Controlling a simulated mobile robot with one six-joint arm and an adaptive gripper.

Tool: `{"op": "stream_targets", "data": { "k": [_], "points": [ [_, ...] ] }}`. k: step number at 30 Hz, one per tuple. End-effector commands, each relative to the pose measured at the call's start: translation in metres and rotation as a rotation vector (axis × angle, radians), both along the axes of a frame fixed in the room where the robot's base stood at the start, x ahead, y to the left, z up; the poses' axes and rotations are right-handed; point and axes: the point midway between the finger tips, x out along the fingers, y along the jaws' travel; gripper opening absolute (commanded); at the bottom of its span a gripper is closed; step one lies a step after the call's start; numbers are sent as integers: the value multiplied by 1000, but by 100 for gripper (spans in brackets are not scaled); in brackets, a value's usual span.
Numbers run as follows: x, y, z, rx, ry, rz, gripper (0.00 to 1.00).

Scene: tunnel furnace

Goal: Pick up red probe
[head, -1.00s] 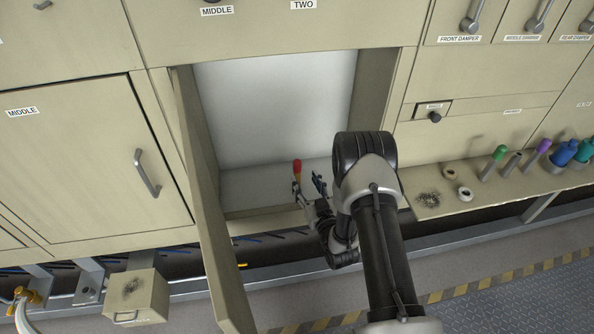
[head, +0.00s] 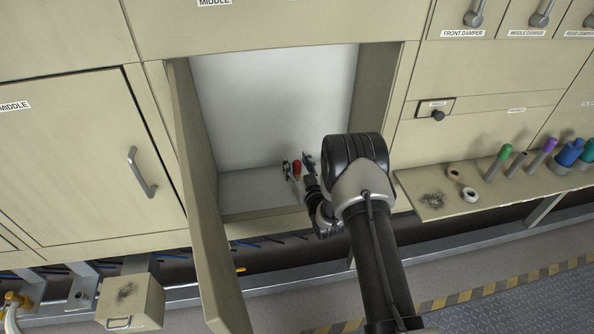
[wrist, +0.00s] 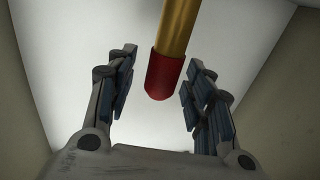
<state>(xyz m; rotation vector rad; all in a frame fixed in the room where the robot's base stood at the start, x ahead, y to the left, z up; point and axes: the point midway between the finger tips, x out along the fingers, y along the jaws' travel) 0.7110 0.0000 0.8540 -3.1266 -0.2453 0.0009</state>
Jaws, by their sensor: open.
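The red probe (head: 297,168) stands inside the open cabinet compartment (head: 262,190). In the wrist view, its red end (wrist: 164,77) points toward my gripper and a gold shaft (wrist: 178,28) runs away from it. My gripper (head: 297,163) is open, its two fingers on either side of the probe. In the wrist view, the red end lies between the dark finger pads, nearer the right finger, with a visible gap on the left. I cannot tell if the right pad touches it. The probe's far end is out of the wrist view.
The open cabinet door (head: 207,210) stands to the left of my arm. The compartment's side walls and floor edge surround my gripper. On the right, a shelf (head: 420,188) holds two small rings and several coloured-top tools. A small box (head: 130,302) hangs at lower left.

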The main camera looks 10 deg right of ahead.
Motion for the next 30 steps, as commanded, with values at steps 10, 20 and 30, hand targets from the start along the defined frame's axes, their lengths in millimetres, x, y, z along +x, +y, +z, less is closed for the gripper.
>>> {"op": "stream_targets", "data": {
  "k": [10,20,30],
  "points": [
    [0,0,0,0,0,0,28],
    [-1,0,0,0,0,0,6],
    [0,0,0,0,-1,0,0]
  ]
}}
